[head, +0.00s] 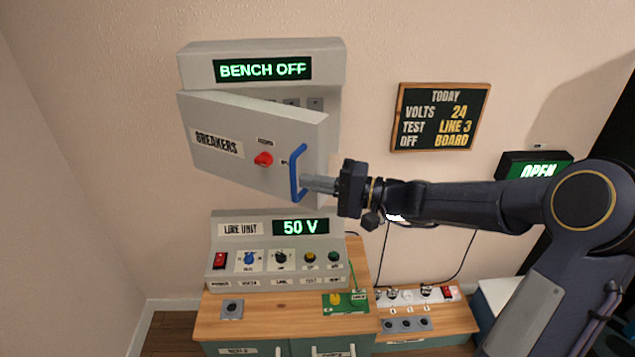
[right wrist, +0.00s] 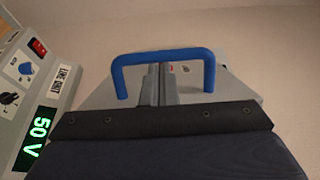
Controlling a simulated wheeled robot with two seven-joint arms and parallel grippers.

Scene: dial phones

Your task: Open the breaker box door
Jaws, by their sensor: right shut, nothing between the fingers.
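The breaker box (head: 335,125) hangs on the wall under a "BENCH OFF" display (head: 262,69). Its grey door (head: 225,121), labelled "BREAKERS", stands partly open, its right edge swung out from the box. Grey breakers (head: 314,103) show in the gap above it. The door has a red knob (head: 264,159) and a blue bar handle (head: 294,172) near its right edge. My right gripper (head: 304,183) is shut and empty, its fingertips at the handle. In the right wrist view its fingers (right wrist: 159,84) lie between the legs of the blue handle (right wrist: 164,56); contact is unclear.
The line unit (head: 279,253), showing "50 V", stands below the door on a wooden bench (head: 260,322). A power strip (head: 415,297) lies lower right. The wall left of the box is clear.

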